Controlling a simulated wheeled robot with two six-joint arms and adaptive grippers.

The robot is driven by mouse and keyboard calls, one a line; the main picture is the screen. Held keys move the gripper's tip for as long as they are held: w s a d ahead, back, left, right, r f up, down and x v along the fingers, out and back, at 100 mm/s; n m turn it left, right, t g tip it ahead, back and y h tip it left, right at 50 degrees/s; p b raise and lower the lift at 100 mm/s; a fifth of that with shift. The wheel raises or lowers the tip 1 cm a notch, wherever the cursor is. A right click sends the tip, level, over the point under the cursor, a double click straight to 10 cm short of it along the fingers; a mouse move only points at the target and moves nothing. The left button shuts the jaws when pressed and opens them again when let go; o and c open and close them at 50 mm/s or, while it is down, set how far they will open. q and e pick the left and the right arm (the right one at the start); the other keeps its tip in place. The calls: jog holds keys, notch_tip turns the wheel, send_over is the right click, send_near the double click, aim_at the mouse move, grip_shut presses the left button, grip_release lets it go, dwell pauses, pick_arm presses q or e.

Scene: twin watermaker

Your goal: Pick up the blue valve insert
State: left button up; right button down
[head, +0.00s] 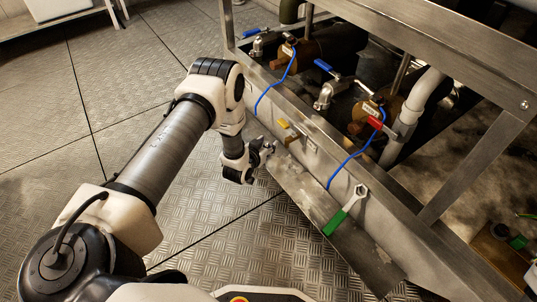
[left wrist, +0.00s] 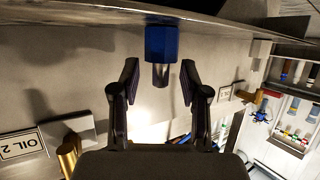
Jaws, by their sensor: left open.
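The blue valve insert (left wrist: 161,44) shows in the left wrist view as a blue block with a short silver stem, against the edge of a metal surface at the top of the picture. My left gripper (left wrist: 159,78) is open, with one finger on each side of the stem. The blue block lies at or just beyond the fingertips, and I see no clear contact. In the head view my left gripper (head: 261,163) hangs beside the metal ledge, and I cannot make out the insert there. My right gripper is not in view.
A yellow piece (head: 283,124) sits on the frame.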

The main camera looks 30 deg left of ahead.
pick_arm(q)
jog(key=shift+w, duration=0.1)
grip_shut()
jog(key=shift+r, duration=0.15)
